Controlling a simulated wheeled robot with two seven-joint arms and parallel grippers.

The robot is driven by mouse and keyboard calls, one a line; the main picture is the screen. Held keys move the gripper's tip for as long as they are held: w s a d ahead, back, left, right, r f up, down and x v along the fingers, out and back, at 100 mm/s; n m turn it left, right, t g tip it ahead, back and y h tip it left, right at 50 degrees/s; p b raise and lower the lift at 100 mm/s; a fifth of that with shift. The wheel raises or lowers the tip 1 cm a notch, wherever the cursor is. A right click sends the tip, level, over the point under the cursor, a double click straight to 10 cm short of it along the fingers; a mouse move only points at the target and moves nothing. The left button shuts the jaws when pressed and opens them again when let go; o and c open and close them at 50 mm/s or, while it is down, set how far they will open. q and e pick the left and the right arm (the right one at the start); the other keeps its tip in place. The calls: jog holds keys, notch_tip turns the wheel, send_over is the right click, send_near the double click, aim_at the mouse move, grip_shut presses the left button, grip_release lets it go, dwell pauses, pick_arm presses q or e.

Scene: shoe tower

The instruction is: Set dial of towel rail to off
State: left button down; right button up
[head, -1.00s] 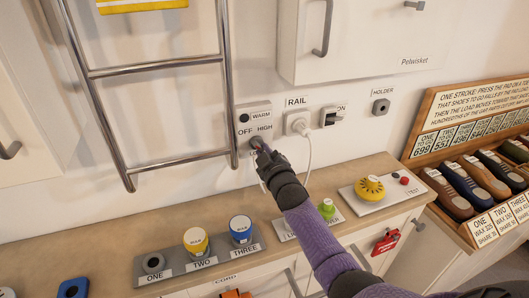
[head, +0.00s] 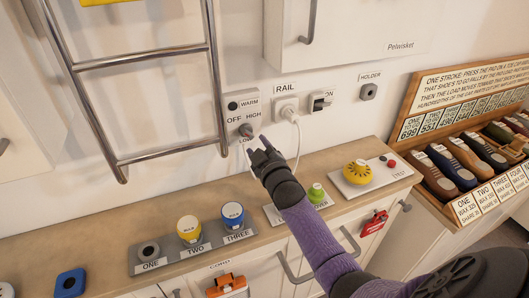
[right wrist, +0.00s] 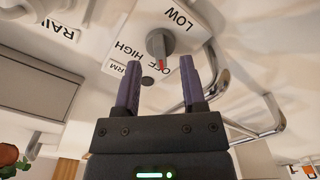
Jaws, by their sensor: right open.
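The towel rail's dial (head: 246,130) is a grey knob on a white wall panel (head: 243,105) marked OFF, HIGH, WARM and LOW. In the right wrist view the dial (right wrist: 160,43) shows a red pointer mark lying by the OFF lettering, which the knob partly covers. My right gripper (head: 260,145) is open and empty, just below and right of the dial. In the wrist view its two fingers (right wrist: 160,75) point at the panel on either side of the dial's line, apart from it. My left gripper is not in view.
The chrome towel rail (head: 212,75) stands left of the panel. A socket (head: 285,107) with a plug and white cord, and a switch (head: 320,102), are to the right. Below, the wooden counter (head: 100,225) carries yellow and blue knobs and a yellow wheel (head: 358,172).

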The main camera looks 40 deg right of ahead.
jog(key=p+v, duration=0.1)
jog(key=v, duration=0.5)
jog(key=shift+s, duration=0.25)
jog(key=shift+a, duration=0.15)
